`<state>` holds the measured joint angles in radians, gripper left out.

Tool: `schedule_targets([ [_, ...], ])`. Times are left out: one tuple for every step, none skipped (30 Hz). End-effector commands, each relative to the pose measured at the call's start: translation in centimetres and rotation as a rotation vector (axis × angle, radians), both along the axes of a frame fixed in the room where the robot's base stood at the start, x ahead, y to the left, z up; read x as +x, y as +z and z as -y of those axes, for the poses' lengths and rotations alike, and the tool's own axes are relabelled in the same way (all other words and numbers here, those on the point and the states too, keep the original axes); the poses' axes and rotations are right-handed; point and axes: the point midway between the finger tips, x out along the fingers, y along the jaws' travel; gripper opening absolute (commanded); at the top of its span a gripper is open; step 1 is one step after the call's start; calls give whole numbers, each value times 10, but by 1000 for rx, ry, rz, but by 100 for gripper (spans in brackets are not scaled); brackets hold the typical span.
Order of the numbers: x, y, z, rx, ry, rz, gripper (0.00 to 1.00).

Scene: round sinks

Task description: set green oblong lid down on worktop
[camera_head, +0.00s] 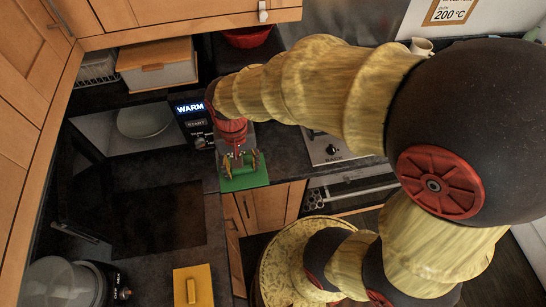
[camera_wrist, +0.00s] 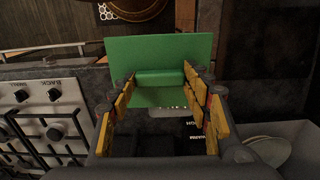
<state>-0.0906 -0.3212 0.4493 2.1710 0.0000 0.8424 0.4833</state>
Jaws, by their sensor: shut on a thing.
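The green oblong lid (camera_head: 245,180) is a flat rectangular plate with a raised green handle. My gripper (camera_head: 240,158) is shut on this handle and points down over the lid. In the wrist view, the lid (camera_wrist: 195,48) lies beyond the fingers of my gripper (camera_wrist: 160,82), and its handle sits between the yellow pads. The lid is at the front edge of the dark worktop (camera_head: 277,156), above the cabinet doors. I cannot tell whether its underside touches the worktop. My gripper hides part of the lid.
A microwave (camera_head: 192,124) with a lit "WARM" display stands behind left, its door (camera_head: 85,195) apparently open. A stove (camera_head: 330,149) with knobs is to the right. A yellow block-like thing (camera_head: 193,287) lies in front. A red bowl (camera_head: 247,38) and a wooden box (camera_head: 158,65) are at the back.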

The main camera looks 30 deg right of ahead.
Motion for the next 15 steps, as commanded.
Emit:
schedule_targets([
  [0, 0, 0, 0, 0, 0, 27],
  [0, 0, 0, 0, 0, 0, 27],
  [0, 0, 0, 0, 0, 0, 27],
  [0, 0, 0, 0, 0, 0, 27],
  [0, 0, 0, 0, -1, 0, 27],
  [0, 1, 1, 0, -4, 0, 27],
  [0, 2, 3, 0, -8, 0, 27],
  [0, 3, 5, 0, -14, 0, 27],
  [0, 4, 8, -1, -24, -1, 27],
  [-1, 4, 12, 0, -35, -2, 27],
  [-2, 3, 16, -1, -48, -4, 27],
  [-6, 0, 23, 0, -67, -4, 27],
  [-7, -2, 28, 0, -83, -5, 27],
  [-8, -3, 34, 0, -101, -5, 27],
  [-9, -7, 42, 0, -126, -5, 27],
])
